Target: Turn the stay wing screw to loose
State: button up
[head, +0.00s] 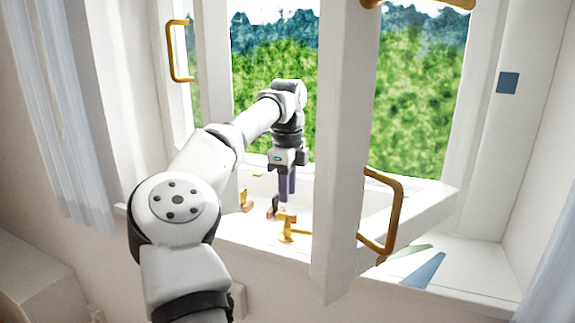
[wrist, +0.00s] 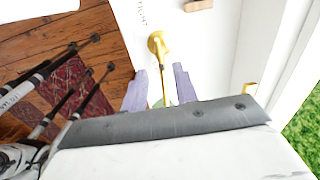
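A brass fitting (head: 288,227) stands on the white window sill, below and slightly to the right of my gripper (head: 287,188) in the head view. In the wrist view a brass piece with a round head (wrist: 158,43) and a thin shank lies ahead of my gripper (wrist: 160,82). Its shank runs back between the two purple fingers. The fingers are apart, with a gap on each side of the shank, and I see no contact. The shank's near end is hidden by the gripper body. I cannot tell which brass part is the wing screw. Dark lettering, partly legible, marks the sill beside the head.
An open window sash (head: 340,150) with a brass handle (head: 397,210) stands close to the right of my arm. Small brown pieces (head: 272,207) lie on the sill near the fingers. Another brass part (wrist: 250,90) is at the right in the wrist view. A curtain (head: 60,110) hangs left.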

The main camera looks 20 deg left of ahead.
notch_tip(320, 180, up, 8)
jog(key=shift+f, duration=0.2)
dwell(0.4)
